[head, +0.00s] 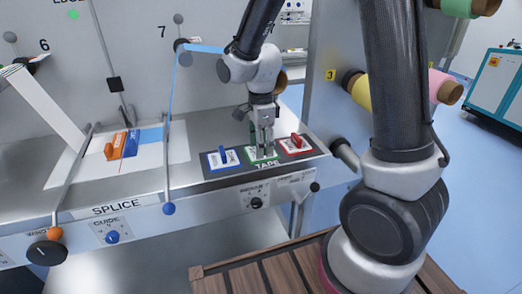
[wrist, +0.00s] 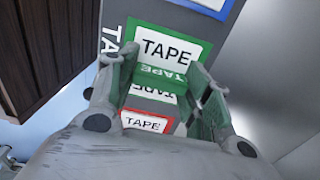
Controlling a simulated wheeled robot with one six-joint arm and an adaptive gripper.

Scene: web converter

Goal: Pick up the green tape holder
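The green tape holder (wrist: 162,76) is a small green block marked TAPE. In the wrist view it sits between the two fingers of my gripper (wrist: 164,62), above a green-bordered TAPE label (wrist: 198,30). Its sides come close to both fingertips, but I cannot tell whether they touch or press it. In the head view my gripper (head: 264,146) points down over the middle, green-bordered place (head: 253,160) of the dark tape panel. There its fingers hide most of the holder.
A blue tape holder (head: 223,155) stands left of my gripper and a red one (head: 296,140) right of it, both close by. An orange and blue item (head: 120,143) lies on the splice table (head: 75,200).

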